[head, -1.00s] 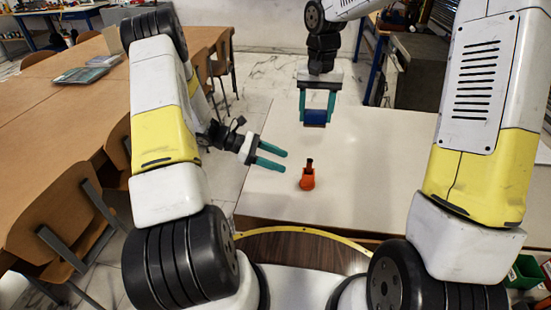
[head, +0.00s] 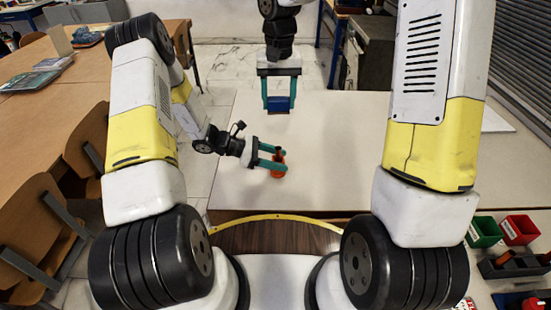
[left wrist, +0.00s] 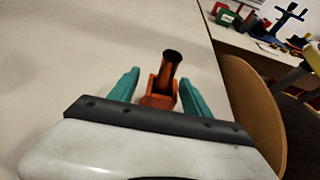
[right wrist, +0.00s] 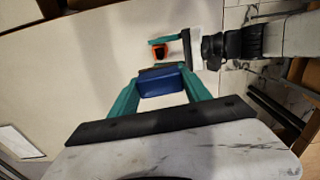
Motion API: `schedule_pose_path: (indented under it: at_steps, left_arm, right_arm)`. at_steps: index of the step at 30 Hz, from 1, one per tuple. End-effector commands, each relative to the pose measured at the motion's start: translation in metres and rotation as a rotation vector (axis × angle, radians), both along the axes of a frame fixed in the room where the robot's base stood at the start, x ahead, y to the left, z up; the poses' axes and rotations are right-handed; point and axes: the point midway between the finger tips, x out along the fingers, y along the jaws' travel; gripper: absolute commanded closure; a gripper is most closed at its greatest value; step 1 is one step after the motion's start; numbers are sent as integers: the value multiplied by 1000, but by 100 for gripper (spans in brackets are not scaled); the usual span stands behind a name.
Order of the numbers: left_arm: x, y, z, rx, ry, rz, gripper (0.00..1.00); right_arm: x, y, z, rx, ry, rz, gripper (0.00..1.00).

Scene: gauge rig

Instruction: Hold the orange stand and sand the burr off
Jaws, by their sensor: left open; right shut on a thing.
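The orange stand (head: 279,172) is on the pale table, with a dark-topped orange post (left wrist: 169,68) rising from it in the left wrist view. My left gripper (head: 282,161) is open, with one teal finger on each side of the stand; I cannot tell whether either touches it. Its fingers partly hide the stand in the head view. My right gripper (head: 280,107) is shut on a blue block (right wrist: 162,86) and holds it above the table, beyond the stand. The stand also shows in the right wrist view (right wrist: 159,51). I cannot make out the burr clearly.
The pale table (head: 350,150) is clear around the stand. A green bin (head: 484,232), a red bin (head: 519,229) and a dark tray (head: 514,265) are at the lower right. Wooden chairs (head: 45,215) and a brown table (head: 50,100) are at the left.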

Motion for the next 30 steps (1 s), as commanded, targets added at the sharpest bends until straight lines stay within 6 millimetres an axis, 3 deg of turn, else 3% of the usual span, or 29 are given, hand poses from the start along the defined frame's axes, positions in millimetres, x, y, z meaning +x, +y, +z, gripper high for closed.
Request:
schedule_pose_path:
  at_steps: [2, 10, 14, 24, 30]
  left_arm:
    - [0, 0, 0, 0, 0, 0, 48]
    - [0, 0, 0, 0, 0, 0, 100]
    - [0, 1, 0, 0, 0, 0, 100]
    - [0, 1, 0, 0, -1, 0, 100]
    - [0, 0, 0, 0, -1, 0, 100]
  right_arm:
    - [0, 0, 0, 0, 0, 0, 87]
    - [0, 0, 0, 0, 0, 0, 87]
    - [0, 0, -3, 0, 1, -2, 87]
    - [3, 0, -79, -2, 3, -56, 87]
    - [3, 0, -94, 0, 0, -64, 87]
